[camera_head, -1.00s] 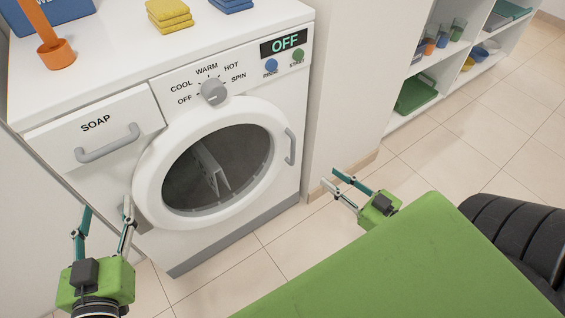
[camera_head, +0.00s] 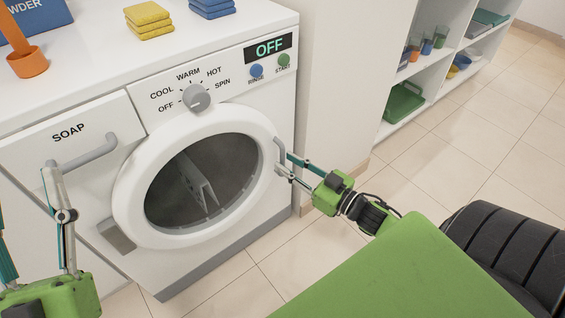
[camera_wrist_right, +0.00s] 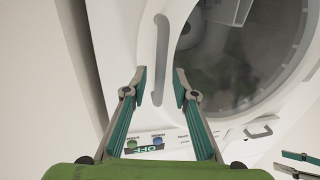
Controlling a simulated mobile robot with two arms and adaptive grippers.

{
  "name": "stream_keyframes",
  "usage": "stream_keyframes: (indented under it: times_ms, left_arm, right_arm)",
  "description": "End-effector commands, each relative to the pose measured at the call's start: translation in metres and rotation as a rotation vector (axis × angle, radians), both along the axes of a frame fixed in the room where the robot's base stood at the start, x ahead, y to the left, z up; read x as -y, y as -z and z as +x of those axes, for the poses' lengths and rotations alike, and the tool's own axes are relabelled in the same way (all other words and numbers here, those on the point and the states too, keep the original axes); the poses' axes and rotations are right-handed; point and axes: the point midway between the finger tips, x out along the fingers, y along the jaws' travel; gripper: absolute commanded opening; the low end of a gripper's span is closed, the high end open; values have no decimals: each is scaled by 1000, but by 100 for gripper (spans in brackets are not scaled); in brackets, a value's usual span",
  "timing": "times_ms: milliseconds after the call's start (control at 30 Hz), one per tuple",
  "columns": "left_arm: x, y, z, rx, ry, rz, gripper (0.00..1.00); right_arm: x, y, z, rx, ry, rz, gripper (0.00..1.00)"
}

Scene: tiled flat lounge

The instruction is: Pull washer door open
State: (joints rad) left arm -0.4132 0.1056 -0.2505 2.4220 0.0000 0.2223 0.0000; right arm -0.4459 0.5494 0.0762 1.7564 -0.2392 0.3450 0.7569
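The white washer (camera_head: 235,75) has a round front door (camera_head: 130,205) with a dark window, and the door looks closed. Its grey door handle (camera_head: 280,150) is on the right rim. My right gripper (camera_head: 283,166) is at this handle. In the right wrist view, the handle (camera_wrist_right: 160,50) runs between the two parted fingertips (camera_wrist_right: 160,78), with a gap on each side. My left gripper (camera_head: 24,190) is at the lower left with its fingers apart. One fingertip overlaps the left end of the soap drawer handle (camera_head: 90,153) in the picture; contact cannot be told.
The washer top holds an orange item (camera_head: 28,62), yellow cloths (camera_head: 148,20), blue cloths (camera_head: 212,8) and a blue powder box (camera_head: 38,15). A pale wall end (camera_head: 335,90) stands right of the washer. Open shelves (camera_head: 440,65) are beyond. Tiled floor (camera_head: 440,160) is clear at right.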

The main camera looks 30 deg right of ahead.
Motion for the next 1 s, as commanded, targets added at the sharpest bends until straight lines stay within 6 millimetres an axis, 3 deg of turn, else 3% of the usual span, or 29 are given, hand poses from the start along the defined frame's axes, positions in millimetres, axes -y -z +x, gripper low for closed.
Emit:
stream_keyframes:
  times_ms: [233,633,733,1000]
  left_arm:
    - [-3,-22,-22,144,9,-43,49]
    - [-4,-28,-27,176,10,-52,49]
    - [-4,-28,-27,176,10,-52,49]
    - [-3,-28,-27,173,10,-51,49]
  right_arm:
    - [-6,1,21,-1,-1,-1,26]
    - [-7,0,25,-1,0,-1,26]
    - [-7,0,25,-1,0,-1,0]
    - [-7,0,25,-1,1,0,0]
